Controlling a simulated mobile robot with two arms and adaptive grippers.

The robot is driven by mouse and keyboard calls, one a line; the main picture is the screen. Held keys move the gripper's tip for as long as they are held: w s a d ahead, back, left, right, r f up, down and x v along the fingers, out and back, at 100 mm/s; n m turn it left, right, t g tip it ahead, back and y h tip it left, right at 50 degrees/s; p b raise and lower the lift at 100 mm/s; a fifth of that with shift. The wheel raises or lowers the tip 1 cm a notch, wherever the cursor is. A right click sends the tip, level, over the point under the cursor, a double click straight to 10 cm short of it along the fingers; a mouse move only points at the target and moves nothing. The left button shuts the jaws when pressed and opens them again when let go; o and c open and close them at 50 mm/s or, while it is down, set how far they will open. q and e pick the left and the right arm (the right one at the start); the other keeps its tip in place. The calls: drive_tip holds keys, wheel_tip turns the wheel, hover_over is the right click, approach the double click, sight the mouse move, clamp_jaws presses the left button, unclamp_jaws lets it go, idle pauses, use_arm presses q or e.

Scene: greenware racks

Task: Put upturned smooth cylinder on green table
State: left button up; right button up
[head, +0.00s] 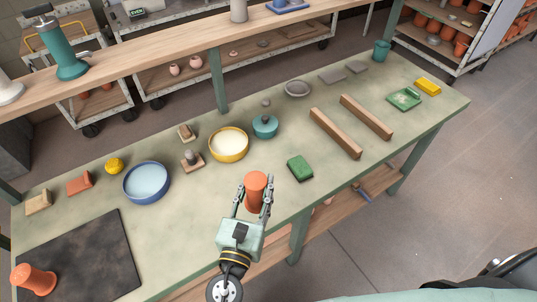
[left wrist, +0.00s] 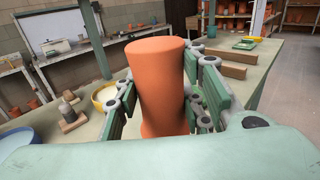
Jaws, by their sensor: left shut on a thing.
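A smooth orange clay cylinder (head: 256,183) stands roughly upright between the fingers of my left gripper (head: 254,194), near the front edge of the green table (head: 190,225). In the left wrist view the cylinder (left wrist: 160,85) shows a closed, smooth top and plain sides, with green finger pads on both sides of it. My left gripper is shut on it. Its lower end is hidden, so I cannot tell whether it touches the table. My right gripper is not in view.
A green sponge-like block (head: 300,168) lies right of the cylinder. Two wooden bars (head: 335,133) lie further right. The table between the dark board and my gripper is clear.

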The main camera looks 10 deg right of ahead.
use_arm(q)
drive_tip(key=w+a+f+b, duration=0.2)
drive_tip(key=w+f+b, duration=0.1)
drive_tip(key=w+a+f+b, duration=0.3)
drive_tip(key=f+b, duration=0.1)
drive_tip(key=w+a+f+b, duration=0.2)
drive_tip(key=w+f+b, duration=0.1)
drive_tip(key=f+b, duration=0.1)
drive_tip(key=shift+w+a, duration=0.15)
drive_tip(key=shift+a, duration=0.1)
drive_tip(key=shift+f, duration=0.1)
drive_tip(key=o, duration=1.3)
drive_tip(key=shift+c, duration=0.2)
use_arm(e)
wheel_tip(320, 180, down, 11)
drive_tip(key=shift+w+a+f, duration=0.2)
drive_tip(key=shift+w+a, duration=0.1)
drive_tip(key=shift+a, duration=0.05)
